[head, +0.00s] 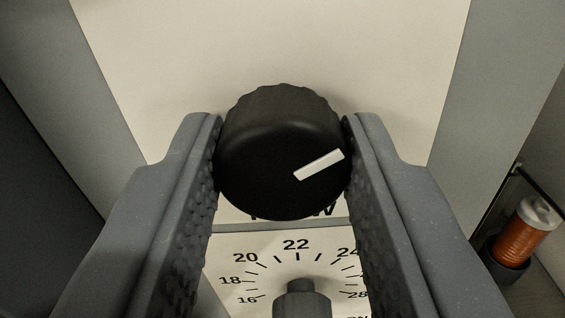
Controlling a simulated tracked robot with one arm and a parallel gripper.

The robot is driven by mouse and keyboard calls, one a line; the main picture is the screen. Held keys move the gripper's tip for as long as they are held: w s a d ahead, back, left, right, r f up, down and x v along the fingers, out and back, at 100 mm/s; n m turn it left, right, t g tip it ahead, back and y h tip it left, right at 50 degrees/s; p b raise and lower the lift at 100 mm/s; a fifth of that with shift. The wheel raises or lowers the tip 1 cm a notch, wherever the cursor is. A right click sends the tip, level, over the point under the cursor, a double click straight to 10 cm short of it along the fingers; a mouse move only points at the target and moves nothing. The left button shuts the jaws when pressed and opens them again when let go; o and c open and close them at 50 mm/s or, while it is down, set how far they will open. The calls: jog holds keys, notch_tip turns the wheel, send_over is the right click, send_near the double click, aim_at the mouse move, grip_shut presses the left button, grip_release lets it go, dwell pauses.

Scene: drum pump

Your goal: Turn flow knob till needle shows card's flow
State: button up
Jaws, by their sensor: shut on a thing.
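The flow knob (265,165) is black with a scalloped edge and a white pointer mark that points to the right and slightly up. My gripper (283,160) is shut on the knob, one textured finger touching each side. Below it is the dial (275,262), a white face with black numbers from 16 at the left through 22 at the top to 28 at the right. The lettering under the knob is mostly hidden. No card is in view.
The knob sits on a cream panel (270,45) with grey borders on both sides. At the right an orange bottle with a pale cap (522,235) stands in a dark holder. A dark area lies at the far left.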

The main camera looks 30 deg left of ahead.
jog(key=shift+w+d, duration=0.15)
jog(key=shift+d, duration=0.05)
jog(key=o, duration=1)
jog(key=shift+c, duration=0.2)
jog(key=p+v, duration=0.1)
jog(key=v, duration=1.2)
jog(key=shift+s+d+p, duration=0.15)
jog(key=shift+s+p, duration=0.15)
jog(key=shift+s, duration=0.05)
